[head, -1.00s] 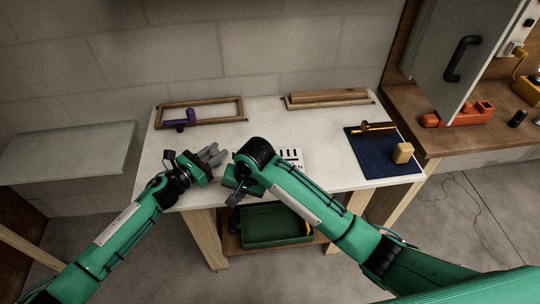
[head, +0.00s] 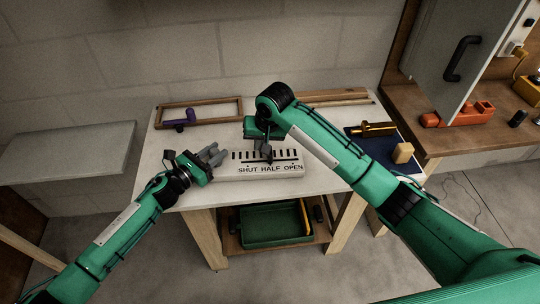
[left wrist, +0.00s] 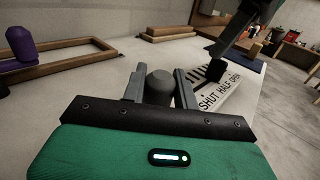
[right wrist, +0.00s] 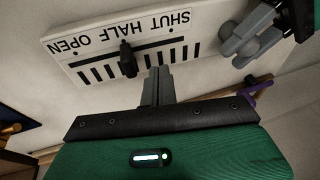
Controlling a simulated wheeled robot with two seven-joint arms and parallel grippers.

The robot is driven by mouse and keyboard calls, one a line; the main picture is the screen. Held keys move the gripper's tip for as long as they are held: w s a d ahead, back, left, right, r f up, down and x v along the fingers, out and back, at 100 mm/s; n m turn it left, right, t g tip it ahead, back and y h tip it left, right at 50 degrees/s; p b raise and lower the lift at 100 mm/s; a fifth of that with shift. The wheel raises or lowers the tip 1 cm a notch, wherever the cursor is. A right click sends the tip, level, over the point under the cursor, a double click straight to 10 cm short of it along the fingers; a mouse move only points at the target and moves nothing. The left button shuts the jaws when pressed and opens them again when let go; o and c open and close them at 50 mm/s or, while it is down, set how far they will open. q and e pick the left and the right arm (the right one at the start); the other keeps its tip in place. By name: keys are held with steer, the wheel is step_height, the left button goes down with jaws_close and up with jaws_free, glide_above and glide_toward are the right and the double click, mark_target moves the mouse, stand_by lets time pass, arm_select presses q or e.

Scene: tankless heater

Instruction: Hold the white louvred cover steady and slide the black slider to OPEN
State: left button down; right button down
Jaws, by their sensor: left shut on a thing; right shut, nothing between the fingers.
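The white louvred cover (head: 292,160), lettered SHUT, HALF, OPEN, lies on the table; it also shows in the right wrist view (right wrist: 188,44). Its black slider (right wrist: 128,60) stands up from the slot near HALF. My left gripper (head: 216,154) is shut on a grey rounded knob (left wrist: 160,85) at the cover's SHUT end. My right gripper (head: 267,157) is shut and empty over the cover's louvres. In the right wrist view its fingertips (right wrist: 157,76) are beside the slider, towards the SHUT side; I cannot tell whether they touch it.
A wooden frame with a purple handle (head: 180,124) lies at the back left. A wooden strip (head: 325,97) lies at the back. A blue mat (head: 361,145) with a brass piece (head: 374,129) and a tan block (head: 403,153) is at the right. A green bin (head: 270,226) stands below.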

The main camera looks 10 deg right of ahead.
mark_target(277, 159)
arm_select(q)
steer(key=shift+f, duration=0.1)
arm_select(e)
steer(key=shift+f, duration=2.45)
steer(key=shift+s+d, duration=0.15)
steer(key=shift+d, duration=1.8)
steer(key=shift+s+d, duration=0.1)
steer(key=shift+d, duration=1.8)
steer(key=shift+a, duration=0.75)
step_height(277, 159, up, 7)
arm_select(q)
steer(key=c, duration=1)
jaws_free()
